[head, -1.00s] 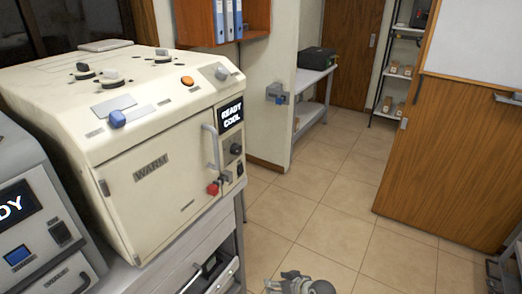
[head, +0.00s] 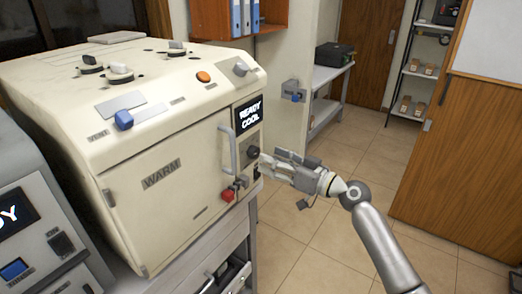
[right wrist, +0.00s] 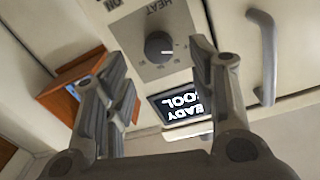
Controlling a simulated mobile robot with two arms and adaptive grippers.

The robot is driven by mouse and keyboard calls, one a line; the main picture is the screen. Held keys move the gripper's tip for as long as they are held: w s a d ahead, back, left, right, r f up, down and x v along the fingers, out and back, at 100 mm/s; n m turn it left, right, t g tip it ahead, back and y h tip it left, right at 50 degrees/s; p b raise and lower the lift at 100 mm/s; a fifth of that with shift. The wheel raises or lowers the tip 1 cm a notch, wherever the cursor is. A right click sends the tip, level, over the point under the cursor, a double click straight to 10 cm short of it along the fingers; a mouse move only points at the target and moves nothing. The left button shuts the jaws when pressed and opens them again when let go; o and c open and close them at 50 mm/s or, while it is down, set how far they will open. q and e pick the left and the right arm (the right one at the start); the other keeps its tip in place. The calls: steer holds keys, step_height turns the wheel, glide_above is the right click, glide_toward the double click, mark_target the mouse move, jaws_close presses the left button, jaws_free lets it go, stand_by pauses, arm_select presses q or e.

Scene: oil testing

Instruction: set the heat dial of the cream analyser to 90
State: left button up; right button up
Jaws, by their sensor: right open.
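The cream analyser (head: 150,215) stands at the left in the head view, with a "READY COOL" display (head: 249,113) on its front right. Below the display is the dark round heat dial (head: 253,152). In the right wrist view the dial (right wrist: 160,46) shows under the word HEAT, with a white pointer mark; its scale numbers are too small to read. My right gripper (head: 266,166) is open and empty, just in front of the dial panel. In the right wrist view its fingers (right wrist: 160,58) straddle the dial, apparently not touching it. My left gripper is out of view.
A door handle (head: 226,148) and a red knob (head: 228,195) are close to the dial's left and lower left. A grey machine (head: 50,200) stands at the lower left. The tiled floor (head: 300,240) beyond my right arm is open.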

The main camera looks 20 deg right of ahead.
mark_target(257, 153)
steer(key=shift+p+x, duration=0.55)
steer(key=shift+x, duration=2.05)
steer(key=shift+c, duration=0.2)
steer(key=c, duration=1)
